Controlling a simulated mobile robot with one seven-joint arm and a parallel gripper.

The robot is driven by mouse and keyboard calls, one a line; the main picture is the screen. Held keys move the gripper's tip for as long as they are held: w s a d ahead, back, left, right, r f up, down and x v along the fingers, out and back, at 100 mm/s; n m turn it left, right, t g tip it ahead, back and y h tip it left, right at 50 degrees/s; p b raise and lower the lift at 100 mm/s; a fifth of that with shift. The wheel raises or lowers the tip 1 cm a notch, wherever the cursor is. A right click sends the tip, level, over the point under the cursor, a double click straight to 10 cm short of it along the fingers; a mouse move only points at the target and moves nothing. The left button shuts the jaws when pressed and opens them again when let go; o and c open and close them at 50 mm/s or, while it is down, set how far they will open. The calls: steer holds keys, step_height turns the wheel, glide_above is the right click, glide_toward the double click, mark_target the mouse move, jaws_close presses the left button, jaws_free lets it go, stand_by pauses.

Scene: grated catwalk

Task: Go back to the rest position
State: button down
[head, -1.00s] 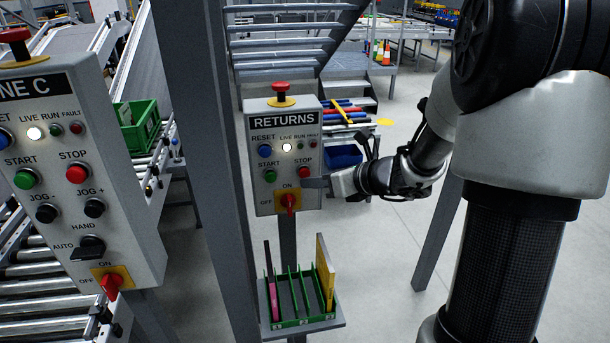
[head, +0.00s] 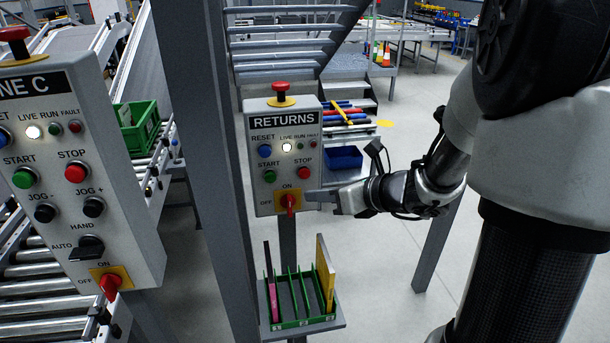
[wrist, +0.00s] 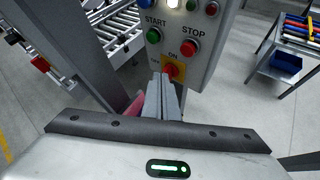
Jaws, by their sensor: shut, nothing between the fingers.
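My gripper (head: 312,196) is shut and empty, just right of the RETURNS control box (head: 258,185) in the head view, at about the height of its red rotary switch (head: 290,203). Whether the fingertips touch the box is unclear. In the wrist view my gripper (wrist: 162,88) points at the lower front of the same box, with the red switch (wrist: 173,70) right beyond the fingertips. The box's green START button (head: 270,176) and red STOP button (head: 303,172) are in plain view. The white LIVE lamp (head: 286,147) is lit.
A tray with green dividers (head: 287,324), holding a pink and a yellow upright piece, sits below the box. The LINE C panel (head: 140,200) stands at left by a grey post (head: 205,150). A shelf with a blue bin (head: 344,157) is behind. Floor on the right is open.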

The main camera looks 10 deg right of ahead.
steer(key=s+a+r+n+g+h, duration=0.1)
steer(key=s+a+r+n+g, duration=0.35)
steer(key=s+n, duration=0.85)
steer(key=s+d+r+n+h+p, duration=0.1)
steer(key=s+r+n+h, duration=0.1)
steer(key=s+n, duration=0.3)
steer(key=s+d+r+n+h+p, duration=0.1)
steer(key=s+d+r+n+h, duration=0.1)
steer(key=n, duration=1.1)
steer(key=s+r+h, duration=0.1)
steer(key=s+h, duration=0.1)
steer(key=s, duration=0.1)
steer(key=shift+d+h, duration=0.2)
steer(key=shift+h, duration=0.1)
steer(key=shift+r, duration=0.1)
